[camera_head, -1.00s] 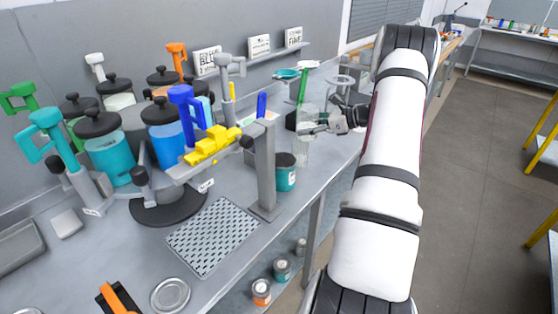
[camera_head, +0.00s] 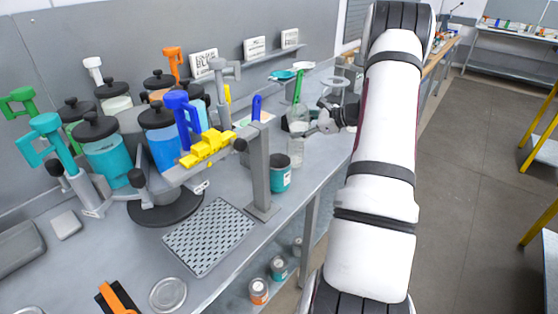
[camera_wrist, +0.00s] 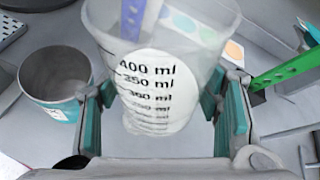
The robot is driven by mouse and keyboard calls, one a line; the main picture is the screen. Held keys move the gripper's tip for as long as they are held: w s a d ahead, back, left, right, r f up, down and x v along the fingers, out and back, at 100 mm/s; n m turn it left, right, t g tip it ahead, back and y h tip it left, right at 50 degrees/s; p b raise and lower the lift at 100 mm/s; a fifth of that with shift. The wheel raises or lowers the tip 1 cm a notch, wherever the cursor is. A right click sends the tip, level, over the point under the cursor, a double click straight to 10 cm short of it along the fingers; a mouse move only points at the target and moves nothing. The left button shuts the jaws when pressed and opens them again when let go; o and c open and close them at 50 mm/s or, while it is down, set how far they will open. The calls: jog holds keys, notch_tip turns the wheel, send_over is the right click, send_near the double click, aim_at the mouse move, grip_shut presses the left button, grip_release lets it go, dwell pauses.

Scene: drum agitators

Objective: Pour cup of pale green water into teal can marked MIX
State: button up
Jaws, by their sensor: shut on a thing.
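My gripper (camera_wrist: 165,115) is shut on a clear measuring cup (camera_wrist: 150,85) with black millilitre marks, its fingers on both sides of it. In the head view the cup (camera_head: 297,150) stands out in front of my gripper (camera_head: 318,125) and looks roughly upright. Whitish content shows behind the marks; a pale green tint is hard to make out. The open teal can (camera_head: 281,178) is on the bench, just left of and nearer than the cup. In the wrist view the can (camera_wrist: 55,80) is left of the cup, its inside grey; its label is unreadable here.
A grey post (camera_head: 262,175) with a yellow clamp (camera_head: 208,147) stands left of the can. Lidded jars of coloured liquid (camera_head: 158,140) stand further left. A green-handled tool (camera_head: 298,85) is behind the cup. A perforated mat (camera_head: 210,237) lies in front.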

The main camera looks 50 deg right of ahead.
aim_at(296, 130)
jog(key=shift+a+f+n+h, duration=0.2)
jog(key=shift+a+n+h, duration=0.3)
jog(key=shift+a+n, duration=0.1)
jog(key=shift+a+r+n+h+b, duration=0.45)
jog(key=shift+r+n+h, duration=0.1)
jog(key=shift+n+h, duration=0.05)
jog(key=shift+f+b, duration=0.25)
jog(key=shift+b, duration=0.2)
jog(key=shift+h, duration=0.3)
jog(key=shift+s+r+n, duration=0.1)
jog(key=shift+s+n, duration=0.05)
jog(key=shift+n, duration=0.15)
jog(key=shift+d+f+n+h+b, duration=0.1)
jog(key=shift+f+n+h+b, duration=0.3)
jog(key=shift+n+h+b, duration=1.15)
jog(key=shift+f+t+b, duration=0.25)
jog(key=shift+t+b, duration=0.15)
jog(key=shift+b, duration=1.65)
jog(key=shift+a+r+n+h+b, duration=0.5)
jog(key=shift+a+n+b, duration=0.3)
jog(key=shift+b, duration=1.6)
